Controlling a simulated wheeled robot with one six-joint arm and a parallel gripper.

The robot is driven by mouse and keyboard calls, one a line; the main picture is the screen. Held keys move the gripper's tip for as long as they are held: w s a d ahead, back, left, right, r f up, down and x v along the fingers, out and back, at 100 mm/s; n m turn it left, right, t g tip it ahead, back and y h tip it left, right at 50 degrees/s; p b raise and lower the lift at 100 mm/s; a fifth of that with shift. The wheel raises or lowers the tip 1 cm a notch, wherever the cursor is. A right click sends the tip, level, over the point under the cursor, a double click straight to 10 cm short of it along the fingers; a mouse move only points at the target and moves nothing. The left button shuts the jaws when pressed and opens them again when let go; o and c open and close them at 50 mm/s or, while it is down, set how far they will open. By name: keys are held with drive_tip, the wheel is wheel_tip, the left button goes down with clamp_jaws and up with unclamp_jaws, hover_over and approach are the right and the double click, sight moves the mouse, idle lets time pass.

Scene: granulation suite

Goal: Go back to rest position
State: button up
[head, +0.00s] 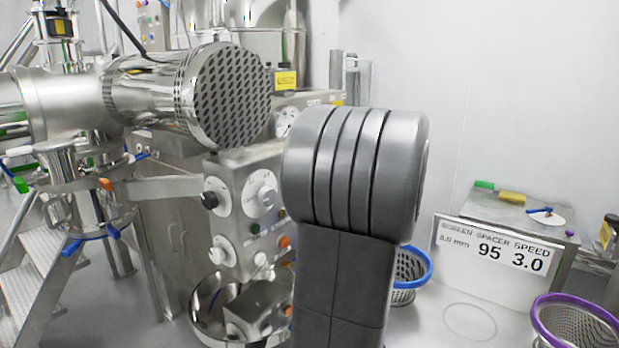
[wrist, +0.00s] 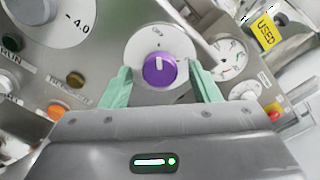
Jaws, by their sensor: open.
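In the wrist view my gripper (wrist: 172,88) has its two pale green fingers spread apart. A purple knob (wrist: 159,69) on a round white dial (wrist: 160,45) shows between and beyond the fingertips. Nothing is seen held between the fingers. In the head view a thick grey part of my arm (head: 352,170) stands upright in the middle and hides my gripper and part of the control panel behind it.
A steel control panel (head: 231,200) with dials stands left of my arm. A large perforated steel cylinder (head: 225,95) juts out above it. At right are a sign (head: 497,262), a blue-rimmed basket (head: 408,283) and a purple-rimmed basket (head: 575,322). A steel bowl (head: 207,303) stands below the panel.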

drive_tip(key=m+p, duration=0.9)
drive_tip(key=shift+s, duration=0.15)
idle(0.5)
